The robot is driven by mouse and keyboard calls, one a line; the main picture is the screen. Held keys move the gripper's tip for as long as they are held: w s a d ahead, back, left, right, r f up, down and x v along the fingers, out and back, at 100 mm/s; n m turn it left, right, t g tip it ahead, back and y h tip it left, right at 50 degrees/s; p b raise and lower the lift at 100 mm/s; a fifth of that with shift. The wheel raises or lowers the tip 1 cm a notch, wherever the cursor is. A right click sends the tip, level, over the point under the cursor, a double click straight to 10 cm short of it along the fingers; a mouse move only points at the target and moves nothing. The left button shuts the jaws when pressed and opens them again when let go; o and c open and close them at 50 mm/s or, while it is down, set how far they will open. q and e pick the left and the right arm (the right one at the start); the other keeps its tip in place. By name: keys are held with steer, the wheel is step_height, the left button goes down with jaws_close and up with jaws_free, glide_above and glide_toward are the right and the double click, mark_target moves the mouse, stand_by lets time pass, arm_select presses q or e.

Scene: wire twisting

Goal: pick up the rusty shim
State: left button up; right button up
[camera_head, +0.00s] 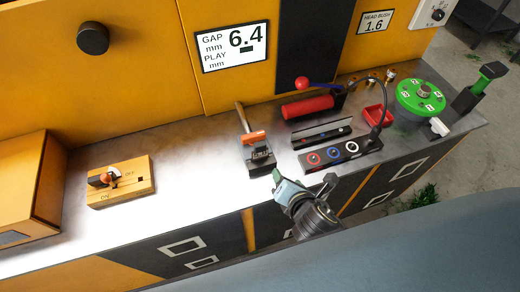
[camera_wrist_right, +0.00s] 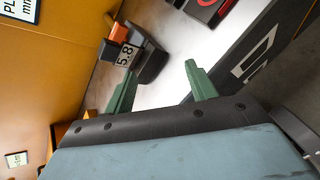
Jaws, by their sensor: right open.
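An orange, rust-coloured piece (camera_head: 253,137) sits on the metal bench, against a dark block (camera_head: 261,156) and near a thin bar. I take it for the rusty shim, but cannot be sure. In the right wrist view the orange piece (camera_wrist_right: 118,32) is beyond the left finger, beside the dark block with a white label reading 5.8 (camera_wrist_right: 127,55). My right gripper (camera_head: 304,180) is open and empty at the bench's front edge, to the right of and nearer than the block. Its green fingers (camera_wrist_right: 158,70) are spread apart in the wrist view. My left gripper is out of view.
A dark panel with round dials (camera_head: 345,151), a black channel (camera_head: 320,132) and a red cylinder (camera_head: 307,107) stand right of the block. A yellow switch box (camera_head: 121,182) is at left. The bench (camera_head: 190,150) between is clear.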

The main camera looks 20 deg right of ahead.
mark_target(261, 149)
steer(key=w+a+r+n+t+y, duration=0.15)
steer(key=a+r+n, duration=0.3)
steer(key=n, duration=0.45)
steer(key=shift+t, duration=0.55)
steer(key=x, duration=0.8)
steer(key=shift+w+d+r, duration=0.25)
steer(key=shift+w+d, duration=0.1)
steer(key=shift+d, duration=0.05)
steer(key=x, duration=0.2)
steer(key=b+x, duration=0.1)
steer(key=x, duration=0.1)
steer(key=shift+w+f, duration=0.3)
steer(key=shift+f, duration=0.1)
steer(key=shift+c, duration=0.2)
steer(key=c, duration=1.1)
